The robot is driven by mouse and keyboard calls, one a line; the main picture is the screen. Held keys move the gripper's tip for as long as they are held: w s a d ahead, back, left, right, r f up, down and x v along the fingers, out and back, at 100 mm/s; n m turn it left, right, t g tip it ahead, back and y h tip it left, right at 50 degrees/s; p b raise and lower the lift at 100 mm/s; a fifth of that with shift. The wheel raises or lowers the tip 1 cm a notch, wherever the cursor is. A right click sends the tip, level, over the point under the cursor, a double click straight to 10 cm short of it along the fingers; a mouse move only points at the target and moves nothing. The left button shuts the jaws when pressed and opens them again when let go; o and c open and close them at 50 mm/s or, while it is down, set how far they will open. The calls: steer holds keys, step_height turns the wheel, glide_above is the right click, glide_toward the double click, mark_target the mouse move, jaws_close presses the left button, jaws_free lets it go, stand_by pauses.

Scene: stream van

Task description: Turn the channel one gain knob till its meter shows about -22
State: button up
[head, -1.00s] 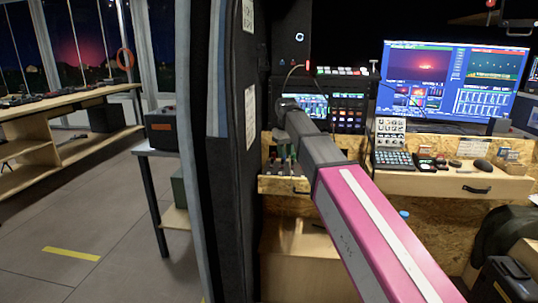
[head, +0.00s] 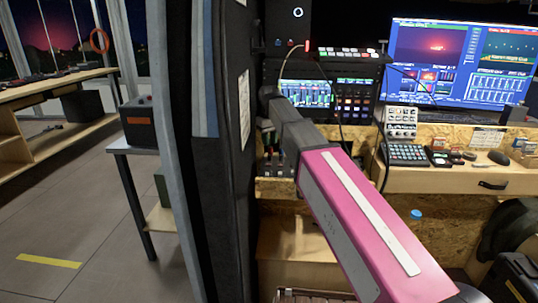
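A mixer-like unit with a lit screen (head: 306,93) showing several bars stands on the desk in the head view. My pink and grey arm reaches up and left across the picture, and its far end stops just below and left of this screen. The arm covers the desk area in front of the unit. My gripper is hidden at the arm's far end, so its fingers cannot be made out. The channel one gain knob cannot be picked out. The figures on the meter are too small to read.
A large monitor (head: 450,62) stands at the right, with a keypad (head: 407,152) and a mouse (head: 498,157) on the desk before it. A dark padded panel (head: 195,150) stands close on the left. A side table (head: 122,142) and open floor lie beyond it.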

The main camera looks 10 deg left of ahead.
mark_target(269, 157)
step_height(269, 157, down, 7)
steer(key=shift+r, duration=0.1)
stand_by(0.3)
jaws_close()
